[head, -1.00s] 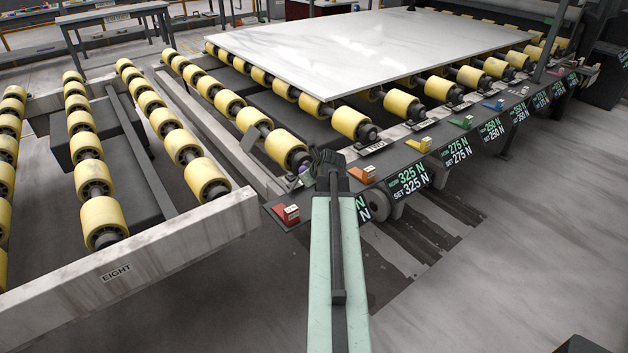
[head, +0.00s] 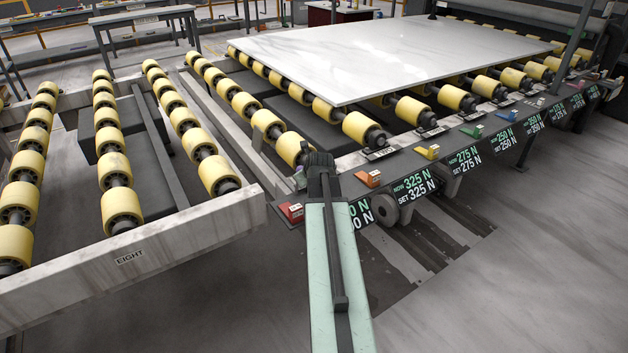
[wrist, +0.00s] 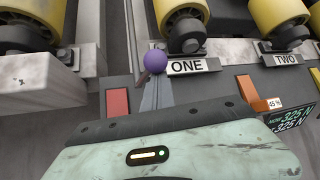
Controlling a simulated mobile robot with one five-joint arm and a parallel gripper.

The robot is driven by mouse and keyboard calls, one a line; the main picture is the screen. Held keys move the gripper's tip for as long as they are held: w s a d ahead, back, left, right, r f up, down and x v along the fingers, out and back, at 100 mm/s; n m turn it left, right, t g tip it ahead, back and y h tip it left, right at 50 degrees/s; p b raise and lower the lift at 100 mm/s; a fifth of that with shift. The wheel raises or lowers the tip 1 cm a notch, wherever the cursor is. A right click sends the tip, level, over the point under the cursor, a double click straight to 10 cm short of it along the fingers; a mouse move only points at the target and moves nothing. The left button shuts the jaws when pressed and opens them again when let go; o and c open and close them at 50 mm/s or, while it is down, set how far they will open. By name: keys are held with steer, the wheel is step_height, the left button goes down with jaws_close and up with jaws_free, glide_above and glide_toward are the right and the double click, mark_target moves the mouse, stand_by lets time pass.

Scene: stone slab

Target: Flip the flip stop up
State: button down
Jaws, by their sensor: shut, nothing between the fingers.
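A purple ball knob (wrist: 154,62) sits beside the label ONE in the wrist view, just beyond my fingertips. In the head view only a small bit of purple (head: 299,170) shows at the left of my gripper (head: 318,158). My gripper is shut and empty, its narrow grey fingers (wrist: 155,80) pointing at the knob; I cannot tell whether they touch it. A small upright grey plate (head: 275,131) stands by the near end of a yellow roller; whether it is the flip stop is unclear. What the knob is fixed to is mostly hidden.
A white stone slab (head: 390,50) lies on the yellow rollers at the back. A roller frame marked EIGHT (head: 130,257) stands at the left. A red block (head: 291,212) and an orange block (head: 367,178) sit on the grey rail. The floor at lower right is clear.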

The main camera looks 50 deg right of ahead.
steer(key=shift+w+a+r, duration=0.1)
steer(key=shift+w+a, duration=0.1)
steer(key=shift+a, duration=0.35)
steer(key=shift+w+a+r, duration=0.1)
steer(key=shift+w+a, duration=0.05)
steer(key=shift+a, duration=0.5)
steer(key=shift+r, duration=0.1)
steer(key=p+v, duration=0.5)
steer(key=v, duration=0.2)
steer(key=shift+s+r+p, duration=0.15)
steer(key=shift+s+p, duration=0.05)
steer(key=shift+p, duration=0.2)
